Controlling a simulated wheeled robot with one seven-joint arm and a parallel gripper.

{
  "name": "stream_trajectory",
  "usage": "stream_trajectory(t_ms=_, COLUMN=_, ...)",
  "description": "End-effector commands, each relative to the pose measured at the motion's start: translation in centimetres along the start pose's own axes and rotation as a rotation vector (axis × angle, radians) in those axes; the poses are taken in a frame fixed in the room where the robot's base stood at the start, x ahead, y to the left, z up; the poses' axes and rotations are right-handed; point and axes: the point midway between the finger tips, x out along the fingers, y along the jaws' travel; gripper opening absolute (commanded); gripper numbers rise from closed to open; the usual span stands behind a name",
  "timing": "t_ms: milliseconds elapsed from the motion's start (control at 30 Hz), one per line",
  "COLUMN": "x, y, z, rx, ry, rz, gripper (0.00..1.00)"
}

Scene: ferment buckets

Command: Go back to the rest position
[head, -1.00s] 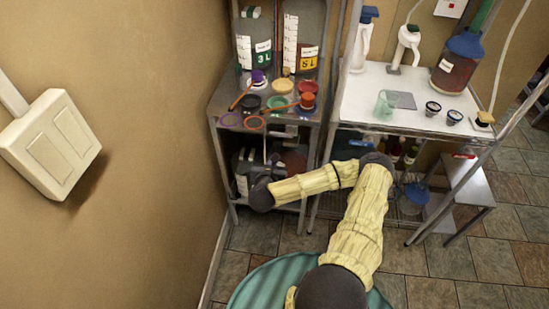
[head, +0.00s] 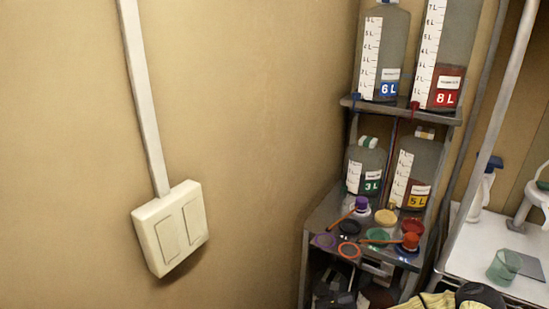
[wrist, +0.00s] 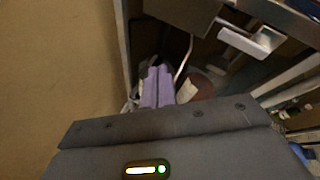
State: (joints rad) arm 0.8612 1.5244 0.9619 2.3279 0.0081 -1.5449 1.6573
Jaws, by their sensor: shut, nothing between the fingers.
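My gripper shows in the wrist view with its pale purple fingers (wrist: 157,88) shut together and nothing between them. It points at the dark lower part of the metal rack (wrist: 125,45), where a jug with a reddish part (wrist: 198,86) lies beyond the fingers. In the head view only a piece of my yellow-sleeved arm shows at the bottom edge. The dark shape at the rack's lower level there is too cut off to tell clearly.
The rack (head: 318,218) holds a 6 L jug (head: 384,50), 8 L jug (head: 446,50), 3 L jug (head: 366,165) and 5 L jug (head: 414,170), with several lids and rings below. A switch (head: 170,228) is on the left wall.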

Motion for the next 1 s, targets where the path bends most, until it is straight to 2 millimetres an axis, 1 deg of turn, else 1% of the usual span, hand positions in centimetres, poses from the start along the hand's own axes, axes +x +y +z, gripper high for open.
stream_trajectory(t_ms=33, x=-0.3, y=0.9, z=0.9, rx=-0.112, ry=-0.019, rz=0.056, gripper=0.00)
stream_trajectory(t_ms=100, x=-0.8, y=2.4, z=1.5, rx=-0.266, ry=-0.038, rz=0.137, gripper=0.00)
stream_trajectory(t_ms=200, x=-1.6, y=4.0, z=2.2, rx=-0.483, ry=-0.064, rz=0.243, gripper=0.00)
stream_trajectory(t_ms=333, x=-3.0, y=5.5, z=2.6, rx=-0.762, ry=-0.096, rz=0.369, gripper=0.00)
stream_trajectory(t_ms=467, x=-4.6, y=6.3, z=3.0, rx=-1.031, ry=-0.128, rz=0.481, gripper=0.00)
stream_trajectory(t_ms=567, x=-6.0, y=6.4, z=3.1, rx=-1.230, ry=-0.149, rz=0.562, gripper=0.00)
stream_trajectory(t_ms=733, x=-8.5, y=5.6, z=3.7, rx=-1.547, ry=-0.180, rz=0.688, gripper=0.00)
stream_trajectory(t_ms=867, x=-10.6, y=4.4, z=4.3, rx=-1.770, ry=-0.201, rz=0.778, gripper=0.00)
stream_trajectory(t_ms=1000, x=-13.2, y=2.8, z=5.3, rx=-1.985, ry=-0.223, rz=0.873, gripper=0.00)
